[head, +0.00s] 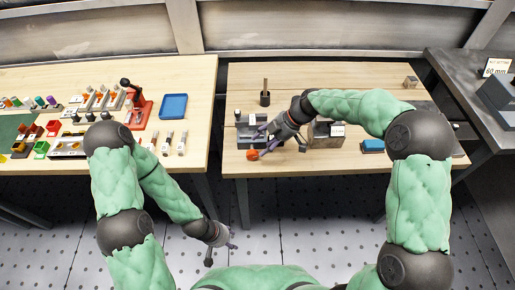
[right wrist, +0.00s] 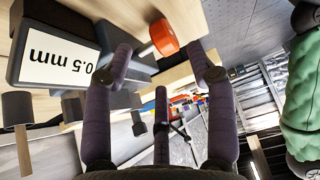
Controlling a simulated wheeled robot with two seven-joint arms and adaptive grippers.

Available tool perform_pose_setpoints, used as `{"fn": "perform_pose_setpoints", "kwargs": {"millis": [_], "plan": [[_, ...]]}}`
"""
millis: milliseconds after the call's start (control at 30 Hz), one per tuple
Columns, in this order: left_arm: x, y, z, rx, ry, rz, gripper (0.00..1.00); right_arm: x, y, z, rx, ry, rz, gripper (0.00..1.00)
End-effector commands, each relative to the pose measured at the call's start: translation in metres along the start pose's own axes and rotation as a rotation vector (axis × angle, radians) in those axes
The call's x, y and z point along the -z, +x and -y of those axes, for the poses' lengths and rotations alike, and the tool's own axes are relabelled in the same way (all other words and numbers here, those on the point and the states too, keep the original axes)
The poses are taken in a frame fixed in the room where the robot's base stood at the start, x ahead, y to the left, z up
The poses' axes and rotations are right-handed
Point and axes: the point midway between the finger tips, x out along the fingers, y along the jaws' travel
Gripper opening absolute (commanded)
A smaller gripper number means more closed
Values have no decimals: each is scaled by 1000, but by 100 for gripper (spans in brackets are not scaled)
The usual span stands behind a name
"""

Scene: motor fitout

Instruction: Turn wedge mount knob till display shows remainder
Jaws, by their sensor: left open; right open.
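The wedge mount (head: 245,134) is a dark block near the left front of the right-hand table. Its white display (right wrist: 58,57) reads "0.5 mm", upside down in the right wrist view; a finger is close to the start of the text and may hide part of it. The orange knob (head: 253,155) sticks out toward the table's front edge; it also shows in the right wrist view (right wrist: 163,38). My right gripper (head: 264,141) is open, its fingertips near the knob, which appears between them; contact cannot be told. My left gripper (head: 221,240) is open and empty, low in front of the tables.
A brown block (head: 325,137) and a blue item (head: 372,146) lie to the right. A sign (head: 497,67) stands on the dark bench. The left table (head: 200,110) holds a blue tray (head: 173,106) and several small parts.

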Motion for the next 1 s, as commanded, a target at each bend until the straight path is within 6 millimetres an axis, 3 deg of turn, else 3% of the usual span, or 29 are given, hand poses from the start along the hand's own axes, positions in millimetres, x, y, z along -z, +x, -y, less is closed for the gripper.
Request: {"fn": "perform_pose_setpoints", "kwargs": {"millis": [200,400,833,1000], "plan": [[0,0,0,0,0,0,51,0,-41,0,-1,-1,0,57],[0,0,0,0,0,0,51,-1,-60,0,0,1,0,57],[0,0,0,0,0,0,51,0,-64,1,4,0,4,57],[-1,-12,-4,0,0,1,51,19,-52,19,60,3,103,57]]}}
